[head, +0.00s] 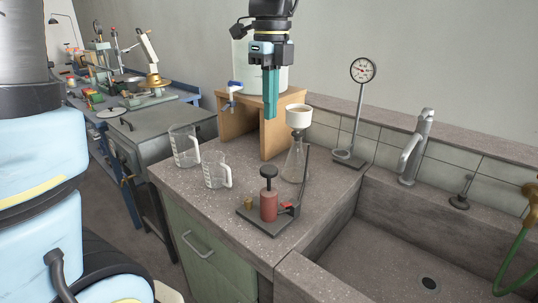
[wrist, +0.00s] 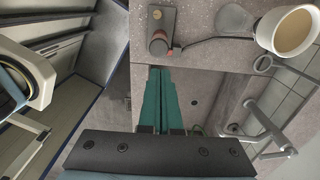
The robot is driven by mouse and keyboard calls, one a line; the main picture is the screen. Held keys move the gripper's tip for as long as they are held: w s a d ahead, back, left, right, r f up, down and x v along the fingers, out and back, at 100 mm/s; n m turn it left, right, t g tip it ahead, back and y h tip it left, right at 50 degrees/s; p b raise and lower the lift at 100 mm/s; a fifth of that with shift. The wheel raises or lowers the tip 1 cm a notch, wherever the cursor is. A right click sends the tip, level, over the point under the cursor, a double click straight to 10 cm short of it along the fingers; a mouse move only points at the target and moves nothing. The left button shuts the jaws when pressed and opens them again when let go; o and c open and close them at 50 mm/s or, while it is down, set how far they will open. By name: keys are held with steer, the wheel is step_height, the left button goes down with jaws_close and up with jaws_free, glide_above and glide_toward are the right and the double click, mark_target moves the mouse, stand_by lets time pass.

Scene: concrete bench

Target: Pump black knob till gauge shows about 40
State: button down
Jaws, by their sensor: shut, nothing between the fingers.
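The black knob (head: 268,171) tops a short rod on a red pump cylinder (head: 268,207), which stands on a dark base plate on the bench. The knob stands clear above the cylinder. In the wrist view the knob (wrist: 158,46) shows from above, beyond the fingertips. The round white gauge (head: 362,70) sits on a tall stand at the back right; its reading is too small to tell. My gripper (head: 270,115) has teal fingers pointing down, shut and empty, above and apart from the knob. The fingers also show in the wrist view (wrist: 157,72).
A conical flask (head: 296,160) with a white funnel cup (head: 299,116) stands just behind the pump. Two glass beakers (head: 184,146) (head: 216,170) stand to its left. A wooden stand (head: 238,122) is behind. The sink (head: 400,250) and tap (head: 415,148) lie right.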

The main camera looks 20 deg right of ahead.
mark_target(270, 168)
step_height(270, 168, down, 12)
steer(key=shift+a+r+p, duration=0.1)
steer(key=shift+r+p, duration=0.05)
steer(key=shift+p, duration=0.75)
step_height(270, 168, down, 4)
steer(key=b, duration=0.2)
steer(key=shift+b, duration=0.35)
steer(key=shift+s, duration=0.1)
